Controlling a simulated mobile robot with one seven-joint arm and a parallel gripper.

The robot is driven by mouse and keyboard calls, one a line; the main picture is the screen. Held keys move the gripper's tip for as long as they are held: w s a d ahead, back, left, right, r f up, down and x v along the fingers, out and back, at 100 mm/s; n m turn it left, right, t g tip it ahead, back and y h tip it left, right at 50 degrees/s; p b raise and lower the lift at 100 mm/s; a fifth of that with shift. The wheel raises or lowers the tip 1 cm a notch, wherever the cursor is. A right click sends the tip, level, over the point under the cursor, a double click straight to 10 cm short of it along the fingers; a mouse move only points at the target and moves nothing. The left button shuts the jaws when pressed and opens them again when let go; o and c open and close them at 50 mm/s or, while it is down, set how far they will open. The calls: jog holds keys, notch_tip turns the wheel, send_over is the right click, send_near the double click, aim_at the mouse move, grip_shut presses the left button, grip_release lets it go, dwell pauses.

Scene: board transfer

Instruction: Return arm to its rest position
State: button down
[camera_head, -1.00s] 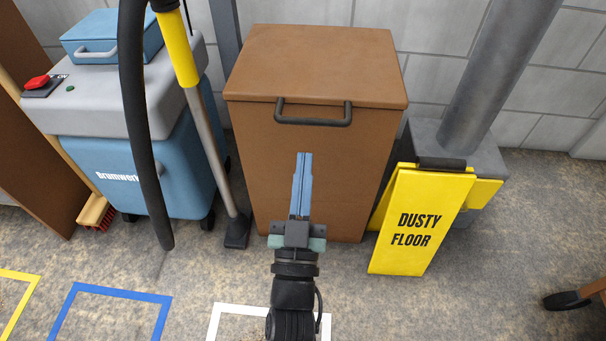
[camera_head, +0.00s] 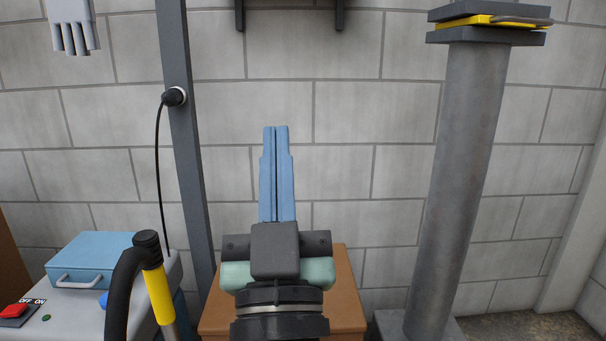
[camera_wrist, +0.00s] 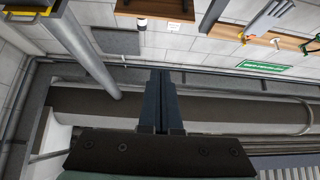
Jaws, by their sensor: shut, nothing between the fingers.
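My gripper (camera_head: 275,130) stands upright in the middle of the head view, its two blue fingers shut together with nothing between them. It is in front of the grey block wall and, in the picture, above the brown box (camera_head: 340,292), which it partly hides. In the wrist view my gripper (camera_wrist: 161,75) also shows, with its fingers together and dark. No object is touching the fingers in either view.
A grey column (camera_head: 460,170) with a yellow item (camera_head: 490,20) on top stands right. A blue case (camera_head: 95,262), a red switch (camera_head: 14,311) and a yellow-and-black hose handle (camera_head: 158,292) are at lower left. A wall post (camera_head: 180,130) carries a plug and cable.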

jog(key=s+d+r+m+t+h+p, duration=0.1)
jog(key=s+r+p, duration=0.25)
jog(key=r, duration=0.55)
jog(key=s+d+r+t+h+p, duration=0.1)
jog(key=s+d+r+p, duration=0.1)
jog(key=s+r, duration=0.5)
notch_tip(320, 180, up, 39)
jog(key=w+p, duration=0.2)
jog(key=p, duration=3.5)
jog(key=shift+a+r, duration=0.15)
jog(key=shift+a, duration=0.15)
